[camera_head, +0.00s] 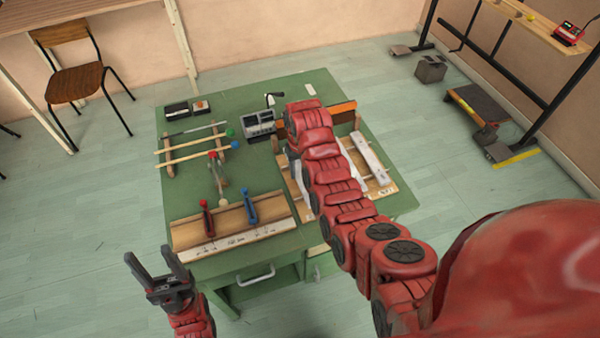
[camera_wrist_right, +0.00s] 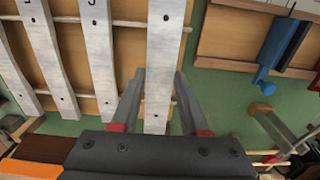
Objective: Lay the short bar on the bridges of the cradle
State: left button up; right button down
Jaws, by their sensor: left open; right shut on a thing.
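The short bar (camera_wrist_right: 166,42) is a pale metal bar with a hole near its end. In the right wrist view my right gripper (camera_wrist_right: 159,75) is shut on it, one finger at each side. The bar lies across the line of the cradle's thin bridges (camera_wrist_right: 128,23); I cannot tell whether it touches them. The wooden cradle (camera_wrist_right: 75,50) carries other pale bars to the left. In the head view the cradle (camera_head: 383,189) is partly hidden by my right arm, which also hides the right gripper. My left gripper (camera_head: 151,254) is open and empty, off the table's front left.
A grey box (camera_head: 259,124) stands near the back. An orange block (camera_head: 342,110) is behind the cradle.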

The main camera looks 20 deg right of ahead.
aim_at(300, 169)
jog(key=shift+w+d, duration=0.2)
jog(key=shift+w, duration=0.45)
jog(key=shift+f+p, duration=0.3)
jog(key=shift+p, duration=0.3)
notch_tip(300, 169, down, 2)
jog(key=shift+f, duration=0.25)
jog(key=shift+w+p, duration=0.15)
jog(key=shift+p, duration=0.3)
jog(key=shift+f, duration=0.1)
jog(key=shift+f, duration=0.2)
jog(key=shift+c, duration=2.1)
grip_release()
